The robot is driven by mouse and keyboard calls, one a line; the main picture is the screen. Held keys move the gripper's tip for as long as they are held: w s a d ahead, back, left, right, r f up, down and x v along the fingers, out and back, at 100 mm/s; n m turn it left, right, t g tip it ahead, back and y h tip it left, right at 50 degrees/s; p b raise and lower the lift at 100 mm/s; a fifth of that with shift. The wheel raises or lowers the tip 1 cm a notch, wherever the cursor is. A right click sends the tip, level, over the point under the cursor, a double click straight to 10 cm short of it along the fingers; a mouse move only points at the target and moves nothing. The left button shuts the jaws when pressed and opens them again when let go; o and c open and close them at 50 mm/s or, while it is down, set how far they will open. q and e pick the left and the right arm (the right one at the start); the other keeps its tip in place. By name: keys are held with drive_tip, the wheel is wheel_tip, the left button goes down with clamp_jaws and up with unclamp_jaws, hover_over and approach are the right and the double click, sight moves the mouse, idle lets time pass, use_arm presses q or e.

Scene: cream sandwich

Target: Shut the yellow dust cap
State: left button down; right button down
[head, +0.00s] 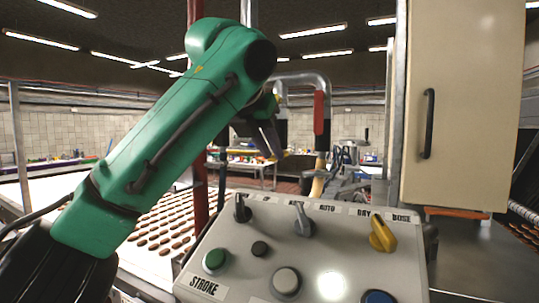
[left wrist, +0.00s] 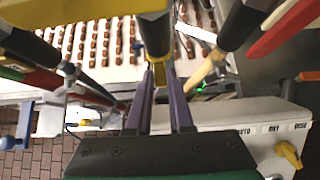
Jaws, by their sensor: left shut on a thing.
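My left gripper (head: 277,152) reaches in behind the control panel. In the left wrist view its two purple fingers (left wrist: 160,78) are close together, shut on a small yellow piece (left wrist: 159,63), which looks like the yellow dust cap. This piece sits at the lower end of a dark cylinder (left wrist: 157,38) with a yellow band above. The fingers hide part of it, and I cannot tell how far the cap is closed. In the head view my green arm hides most of this spot. My right gripper is not in view.
The sloped control panel (head: 235,275) has buttons, dark switches and a yellow knob (head: 382,234). A cream cabinet (head: 455,130) stands at the right. A red post (head: 200,180) and a pipe with a red sleeve (head: 319,112) stand nearby. Rows of brown biscuits (head: 168,222) lie on a white conveyor.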

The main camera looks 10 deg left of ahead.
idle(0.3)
use_arm(q)
drive_tip(key=c, duration=0.8)
unclamp_jaws()
drive_tip(key=shift+w, duration=0.1)
drive_tip(key=shift+w+d+f, duration=0.1)
drive_tip(key=shift+w, duration=0.1)
drive_tip(key=v, duration=1.4)
drive_tip(key=shift+r, duration=0.4)
drive_tip(key=shift+w, duration=0.15)
